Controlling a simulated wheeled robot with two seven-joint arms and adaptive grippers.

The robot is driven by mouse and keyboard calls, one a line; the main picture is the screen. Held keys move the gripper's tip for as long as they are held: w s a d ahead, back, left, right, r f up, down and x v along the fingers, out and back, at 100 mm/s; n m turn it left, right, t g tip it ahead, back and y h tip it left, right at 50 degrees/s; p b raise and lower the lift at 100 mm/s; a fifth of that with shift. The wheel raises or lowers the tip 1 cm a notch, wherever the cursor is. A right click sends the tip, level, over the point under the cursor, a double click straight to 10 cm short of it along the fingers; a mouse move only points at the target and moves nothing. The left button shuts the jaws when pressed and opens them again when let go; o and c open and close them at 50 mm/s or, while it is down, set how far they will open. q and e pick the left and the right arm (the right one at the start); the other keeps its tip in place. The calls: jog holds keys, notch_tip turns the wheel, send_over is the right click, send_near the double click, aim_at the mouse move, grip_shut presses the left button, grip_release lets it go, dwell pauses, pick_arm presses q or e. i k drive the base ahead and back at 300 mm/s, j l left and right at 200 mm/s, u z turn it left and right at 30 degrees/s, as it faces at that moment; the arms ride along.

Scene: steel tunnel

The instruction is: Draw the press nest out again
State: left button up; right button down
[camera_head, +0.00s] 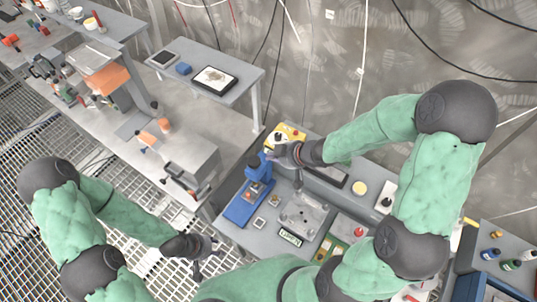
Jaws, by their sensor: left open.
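The blue press (249,196) stands on the grey bench in the middle, its base stretching down to the left. Small light and reddish parts show on its base; I cannot tell clearly which is the nest or how far out it sits. My left gripper (206,258) is open and empty, low in front of the bench's left edge, apart from the press.
A grey metal plate (303,215) lies right of the press, with a labelled block (290,238) below it. The yellow box (286,136) stands behind. A green board (330,249) and a red button (359,232) are at right. A workbench (190,130) with a metal box stands left.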

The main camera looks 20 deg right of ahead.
aim_at(254, 189)
jog(key=k, duration=1)
